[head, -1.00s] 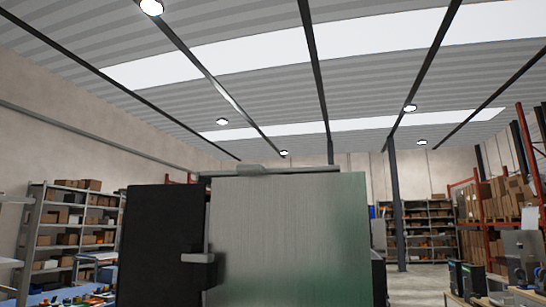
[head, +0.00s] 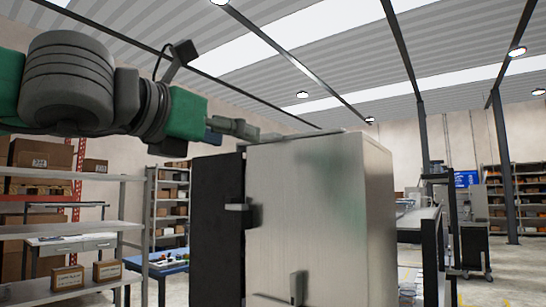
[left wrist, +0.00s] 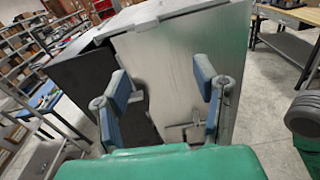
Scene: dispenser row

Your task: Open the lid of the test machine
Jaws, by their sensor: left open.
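The test machine (head: 315,210) is a tall brushed-metal box with a black panel (head: 215,225) on its left. It also shows in the left wrist view (left wrist: 185,65). A thin grey lid edge (head: 300,136) runs along its top and looks closed. A small dark catch (head: 238,207) sits at the left edge of the metal face, and a grey handle (head: 298,288) is low on it. My left gripper (head: 240,127) reaches in from the left by the top left corner. In the left wrist view its blue-padded fingers (left wrist: 168,92) are spread, with nothing between them. My right gripper is not in view.
Metal shelves with boxes (head: 60,225) stand on the left, with a blue-topped table (head: 165,264) behind. A workbench (head: 425,225) stands to the right of the machine. Open floor (left wrist: 265,85) shows beside the machine in the left wrist view.

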